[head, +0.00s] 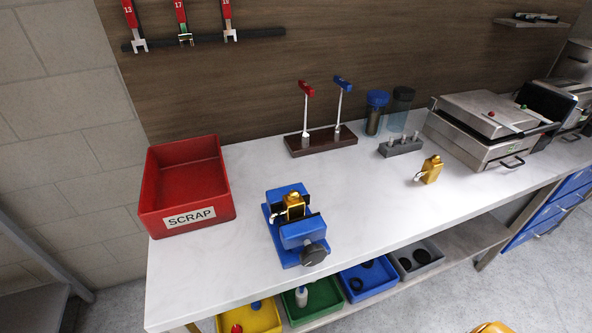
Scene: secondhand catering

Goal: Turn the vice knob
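The blue vice (297,236) stands on the white worktop, left of its middle and close to the front edge. Its round dark knob (313,254) is on the front end of the vice, facing the table's front edge. A gold block-shaped fitting with a small silver spout (294,207) sits upright between the vice jaws. Whether the jaws press on it I cannot tell. Neither of my grippers is in the head view, and nothing touches the knob.
A red SCRAP bin (187,222) stands left of the vice. Behind are a dark wooden stand (320,142) with red-topped and blue-topped tools. A second gold fitting (431,169) and a steel grill (485,128) are to the right. The worktop (370,215) right of the vice is clear.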

